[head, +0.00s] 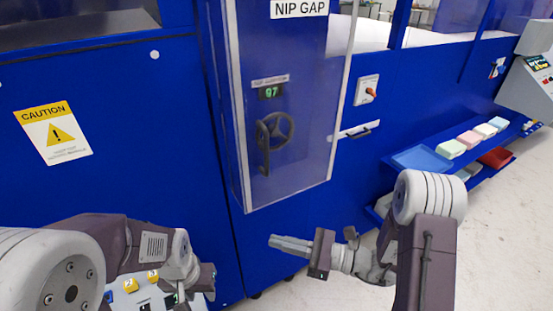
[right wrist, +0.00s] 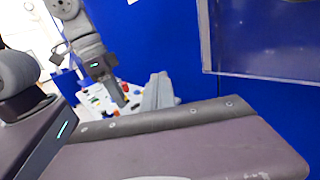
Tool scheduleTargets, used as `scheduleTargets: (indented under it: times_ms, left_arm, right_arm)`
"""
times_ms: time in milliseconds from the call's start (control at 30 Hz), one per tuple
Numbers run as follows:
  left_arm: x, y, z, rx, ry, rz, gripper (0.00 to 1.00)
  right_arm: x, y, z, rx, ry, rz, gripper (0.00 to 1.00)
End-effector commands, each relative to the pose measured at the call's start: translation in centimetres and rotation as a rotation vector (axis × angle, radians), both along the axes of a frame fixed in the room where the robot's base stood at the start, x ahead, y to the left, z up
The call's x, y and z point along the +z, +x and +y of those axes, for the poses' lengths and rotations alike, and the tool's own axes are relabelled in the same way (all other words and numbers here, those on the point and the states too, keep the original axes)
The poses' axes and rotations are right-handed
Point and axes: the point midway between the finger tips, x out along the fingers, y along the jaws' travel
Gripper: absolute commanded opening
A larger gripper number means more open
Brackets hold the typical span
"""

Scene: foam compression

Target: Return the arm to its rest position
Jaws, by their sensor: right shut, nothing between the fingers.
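My right gripper (head: 290,245) is in front of the blue machine, below the clear guard, with its fingers pointing left. Its fingers are together and hold nothing. My left arm comes in at the lower left of the head view. Its gripper (head: 205,277) is low beside a control panel (head: 120,297) with yellow buttons, and its fingers are mostly hidden. In the right wrist view my left gripper (right wrist: 117,93) points down over a pale surface with coloured spots; its jaw opening is not clear.
A clear guard (head: 310,130) marked NIP GAP covers a handwheel (head: 274,130) and a display reading 97 (head: 271,92). A switch with an orange knob (head: 367,90) is right of it. A blue shelf (head: 420,158) holds pastel foam blocks (head: 468,139). Open floor lies at the lower right.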

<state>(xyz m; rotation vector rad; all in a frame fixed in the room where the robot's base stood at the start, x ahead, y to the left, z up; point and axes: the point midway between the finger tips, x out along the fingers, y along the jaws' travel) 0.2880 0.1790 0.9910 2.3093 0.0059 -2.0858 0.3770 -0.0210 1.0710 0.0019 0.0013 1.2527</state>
Motion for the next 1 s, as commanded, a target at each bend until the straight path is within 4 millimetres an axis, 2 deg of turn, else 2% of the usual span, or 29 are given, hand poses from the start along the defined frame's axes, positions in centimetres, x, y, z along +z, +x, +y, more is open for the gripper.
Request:
scheduleTargets:
  times_ms: [67,167,200,267,300,367,400,467,533,600,700,833,1000]
  left_arm:
    - [0.0,0.0,0.0,0.000,0.000,0.000,0.36]
    - [0.0,0.0,0.0,0.000,0.000,0.000,0.36]
    - [0.0,0.0,0.0,0.000,0.000,0.000,0.36]
    - [0.0,0.0,0.0,0.000,0.000,0.000,0.36]
    - [0.0,0.0,0.0,0.000,0.000,0.000,0.36]
    - [0.0,0.0,0.0,0.000,0.000,0.000,0.36]
    - [0.0,0.0,0.0,0.000,0.000,0.000,0.36]
    - [0.0,0.0,0.0,0.000,0.000,0.000,0.36]
    - [0.0,0.0,0.0,0.000,0.000,0.000,0.36]
    - [0.0,0.0,0.0,0.000,0.000,0.000,0.36]
    - [0.0,0.0,0.0,0.000,0.000,0.000,0.36]
    - [0.0,0.0,0.0,0.000,0.000,0.000,0.36]
    - [0.0,0.0,0.0,0.000,0.000,0.000,0.36]
  right_arm:
    - [0.3,-0.2,0.5,0.016,-0.002,-0.011,0.00]
    - [3.0,-0.8,2.0,0.072,-0.024,-0.107,0.00]
    - [4.6,-2.2,3.1,0.140,-0.040,-0.164,0.00]
    - [5.2,-6.4,4.6,0.317,-0.127,-0.248,0.00]
    - [4.5,-9.5,4.9,0.450,-0.220,-0.299,0.00]
    - [2.2,-13.7,3.8,0.650,-0.395,-0.385,0.00]
    - [0.2,-15.8,2.2,0.779,-0.531,-0.452,0.00]
    - [-2.8,-17.5,-1.5,0.953,-0.748,-0.565,0.00]
    - [-5.5,-17.1,-6.3,1.119,-0.996,-0.710,0.00]
    - [-7.0,-15.1,-10.6,1.238,-1.205,-0.844,0.00]
    - [-8.0,-11.9,-14.4,1.345,-1.398,-0.991,0.00]
    - [-8.0,-9.2,-15.7,1.365,-1.510,-1.095,0.00]
    - [-8.0,-8.9,-15.7,1.351,-1.523,-1.099,0.00]
